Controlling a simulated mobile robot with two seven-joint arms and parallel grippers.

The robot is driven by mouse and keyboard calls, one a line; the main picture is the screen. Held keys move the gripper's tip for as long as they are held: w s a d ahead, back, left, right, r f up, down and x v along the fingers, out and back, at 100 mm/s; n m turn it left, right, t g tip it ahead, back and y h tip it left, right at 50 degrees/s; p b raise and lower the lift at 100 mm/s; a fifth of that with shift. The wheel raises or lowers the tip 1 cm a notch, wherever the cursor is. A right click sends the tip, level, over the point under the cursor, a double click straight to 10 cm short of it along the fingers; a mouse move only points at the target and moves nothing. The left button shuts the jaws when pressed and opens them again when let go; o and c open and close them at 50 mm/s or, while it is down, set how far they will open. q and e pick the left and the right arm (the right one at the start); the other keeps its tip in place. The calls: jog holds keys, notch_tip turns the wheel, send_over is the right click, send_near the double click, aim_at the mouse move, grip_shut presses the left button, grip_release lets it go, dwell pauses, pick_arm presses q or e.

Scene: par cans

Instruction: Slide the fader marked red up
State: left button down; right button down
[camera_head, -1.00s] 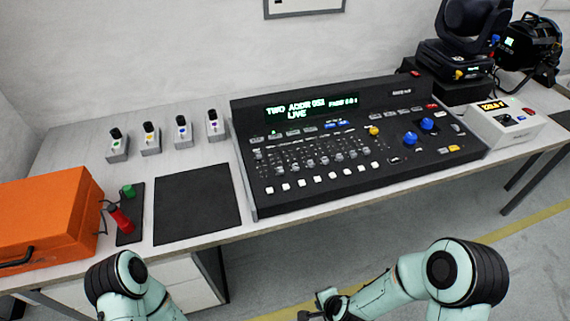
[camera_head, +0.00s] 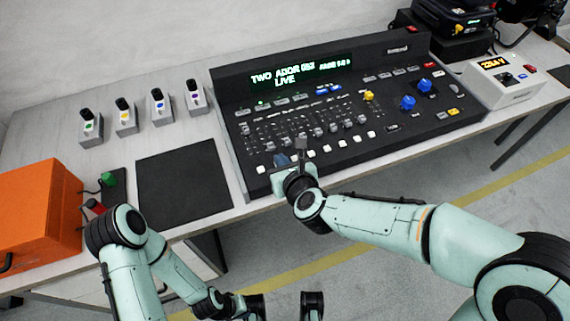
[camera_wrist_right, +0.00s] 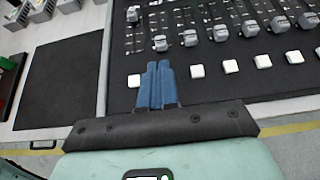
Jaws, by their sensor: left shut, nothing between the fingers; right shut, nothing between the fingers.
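The lighting console (camera_head: 420,150) holds a row of grey fader knobs above white buttons. No red marking on a fader is readable in either view, so I cannot tell which one is the red one. In the right wrist view, my right gripper (camera_wrist_right: 160,66) is shut and empty. Its blue fingertips are just below a grey fader knob (camera_wrist_right: 160,43), with a small apparent gap; contact is unclear. The fingers hide a white button. The leftmost knob (camera_wrist_right: 132,14) sits farther up than its neighbours. My left gripper (camera_head: 284,308) is low at the picture's bottom edge, partly cut off.
A black mat (camera_head: 185,185) lies left of the console. Several small switch boxes (camera_head: 125,118) stand behind it. An orange case (camera_head: 35,210) is at the far left. A white meter box (camera_head: 505,88) is right of the console.

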aim_at(272, 149)
jog(key=x, duration=0.5)
jog(key=shift+w+f, duration=0.15)
jog(key=shift+w, duration=0.1)
pick_arm(q)
jog(key=shift+w+f, duration=0.15)
jog(key=shift+f, duration=0.05)
